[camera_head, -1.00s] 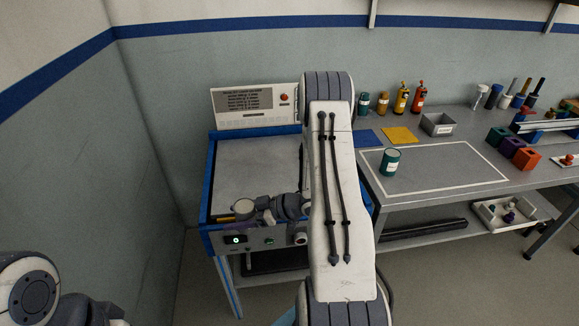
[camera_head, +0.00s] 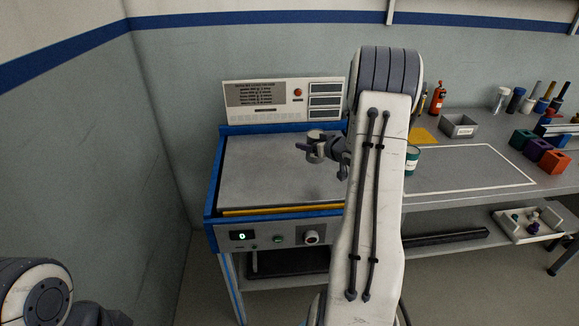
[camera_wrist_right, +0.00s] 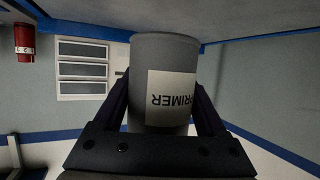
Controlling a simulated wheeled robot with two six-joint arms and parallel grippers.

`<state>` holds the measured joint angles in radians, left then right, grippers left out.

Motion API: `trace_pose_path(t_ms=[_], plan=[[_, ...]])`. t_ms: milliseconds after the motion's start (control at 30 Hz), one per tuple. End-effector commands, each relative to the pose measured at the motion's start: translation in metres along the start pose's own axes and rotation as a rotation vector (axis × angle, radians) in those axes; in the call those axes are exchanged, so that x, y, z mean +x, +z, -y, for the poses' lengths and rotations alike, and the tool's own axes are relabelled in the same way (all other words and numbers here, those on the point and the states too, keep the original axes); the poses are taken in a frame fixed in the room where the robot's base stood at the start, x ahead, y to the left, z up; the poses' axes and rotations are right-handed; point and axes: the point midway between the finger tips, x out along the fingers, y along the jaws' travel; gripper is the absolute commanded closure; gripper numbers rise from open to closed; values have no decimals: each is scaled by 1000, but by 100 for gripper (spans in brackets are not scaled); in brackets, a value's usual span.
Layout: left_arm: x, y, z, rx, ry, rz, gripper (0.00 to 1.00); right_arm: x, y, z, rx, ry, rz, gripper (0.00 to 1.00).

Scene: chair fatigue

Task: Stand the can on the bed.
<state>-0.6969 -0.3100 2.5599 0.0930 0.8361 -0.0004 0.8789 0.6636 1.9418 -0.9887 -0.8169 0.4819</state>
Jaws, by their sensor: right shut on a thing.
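The bed is the flat grey plate (camera_head: 265,180) in the blue-framed machine. My right gripper (camera_head: 327,147) is shut on a grey can (camera_head: 316,137) over the right rear part of the bed. The can (camera_wrist_right: 165,85) fills the middle of the right wrist view, between the fingers, with a white PRIMER label. That view is upside down, and the can looks about upright. I cannot tell exactly how high it is above the bed. My left arm shows at the lower left, its gripper out of view.
A panel (camera_head: 285,100) with a red button stands behind the bed. On the workbench at right are a green can (camera_head: 412,160), a grey tray (camera_head: 459,126) and coloured blocks (camera_head: 553,162).

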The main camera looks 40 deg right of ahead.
Motion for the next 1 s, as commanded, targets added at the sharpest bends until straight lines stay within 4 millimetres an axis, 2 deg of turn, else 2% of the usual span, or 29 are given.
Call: trace_pose_path(t_ms=[33,100,300,467,700,1000], plan=[[3,0,0,0,0,0,50,10,5,13,0,-6,0,100],[5,0,0,0,0,0,50,20,11,26,0,-6,0,100],[6,0,0,0,0,0,50,42,22,54,-2,-4,-2,100],[7,0,0,0,0,0,50,48,28,60,-2,-2,-1,100],[8,0,1,0,0,0,50,60,58,59,-2,-1,-1,100],[8,0,1,0,0,0,50,61,61,58,-3,0,-4,100]])
